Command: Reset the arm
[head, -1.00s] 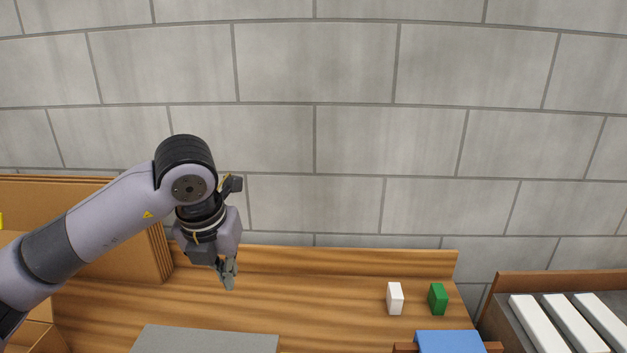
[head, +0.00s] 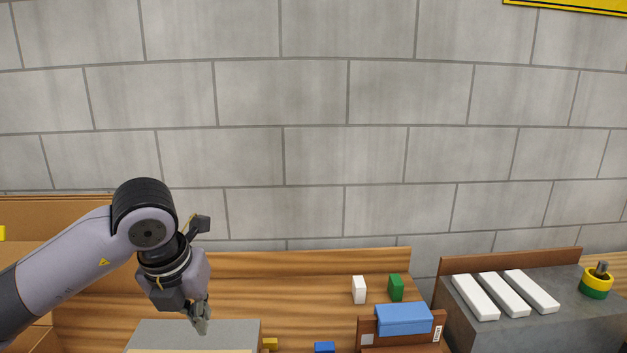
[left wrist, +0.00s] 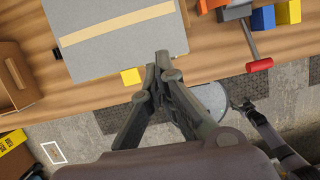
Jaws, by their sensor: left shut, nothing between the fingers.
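My left arm comes in from the left in the head view. My left gripper (head: 201,326) points down over the grey board (head: 190,335) on the wooden table (head: 285,268). In the left wrist view the left gripper (left wrist: 162,62) is shut, with its fingertips together and nothing between them. The grey board with a tan stripe also shows there (left wrist: 90,35), just beyond the fingertips.
On the table stand a white block (head: 359,290), a green block (head: 396,287) and a blue box (head: 404,319) on a brown holder. A grey bench (head: 560,327) at right holds three white bars (head: 503,294) and a yellow-green object (head: 596,284). Cardboard (head: 40,215) stands at left.

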